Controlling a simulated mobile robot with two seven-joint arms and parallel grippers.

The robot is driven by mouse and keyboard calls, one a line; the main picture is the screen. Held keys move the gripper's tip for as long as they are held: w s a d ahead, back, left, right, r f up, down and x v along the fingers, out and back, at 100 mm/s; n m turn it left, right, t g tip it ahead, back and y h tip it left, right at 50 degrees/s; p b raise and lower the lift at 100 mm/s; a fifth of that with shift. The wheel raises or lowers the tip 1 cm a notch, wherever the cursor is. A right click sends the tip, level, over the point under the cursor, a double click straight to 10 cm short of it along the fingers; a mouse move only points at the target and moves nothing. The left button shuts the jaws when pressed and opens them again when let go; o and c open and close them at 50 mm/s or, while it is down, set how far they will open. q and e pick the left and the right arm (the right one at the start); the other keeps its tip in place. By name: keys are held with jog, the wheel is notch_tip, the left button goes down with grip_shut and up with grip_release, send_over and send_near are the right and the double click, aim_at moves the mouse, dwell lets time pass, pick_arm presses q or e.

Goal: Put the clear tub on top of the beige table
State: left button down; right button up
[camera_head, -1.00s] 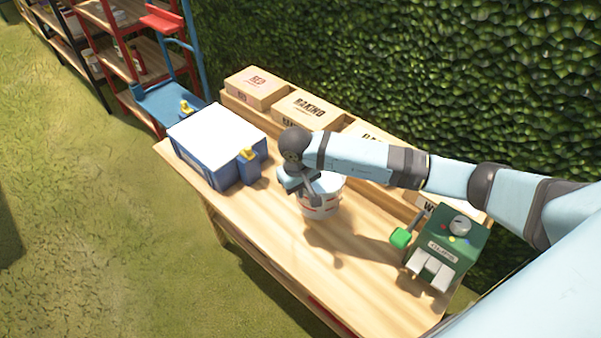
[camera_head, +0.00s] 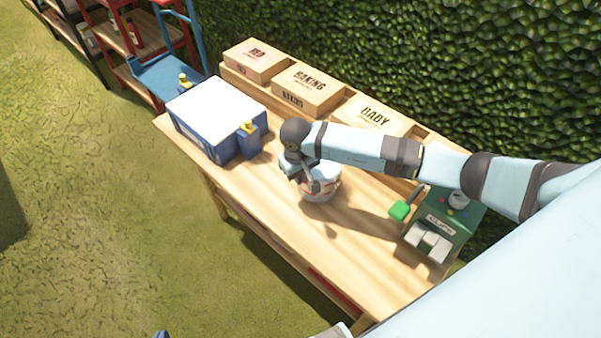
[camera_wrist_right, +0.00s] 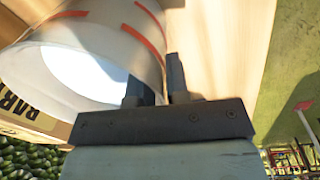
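The clear tub (camera_head: 322,187), whitish with red marks, is upright over the middle of the beige table (camera_head: 270,205). Whether its base touches the tabletop is hard to tell. In the right wrist view the tub (camera_wrist_right: 105,45) shows its open mouth and rim. My right gripper (camera_head: 308,182) is at the near left side of the tub's rim. In the wrist view its fingers (camera_wrist_right: 158,82) straddle the tub wall, one inside and one outside, close together on it. My left gripper does not show clearly; only small pieces of my body appear at the bottom edge.
A blue box with a white top (camera_head: 217,108) stands left of the tub. A green machine (camera_head: 440,228) with a green paddle (camera_head: 400,210) stands to the right. Cardboard boxes (camera_head: 308,88) line the back, before a hedge. The front middle of the tabletop is clear.

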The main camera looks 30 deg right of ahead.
jog(key=shift+o, duration=1.1)
jog(key=shift+r, duration=0.25)
notch_tip(320, 180, up, 12)
jog(key=b, duration=0.1)
jog(key=shift+a, duration=0.45)
jog(key=shift+f, duration=0.15)
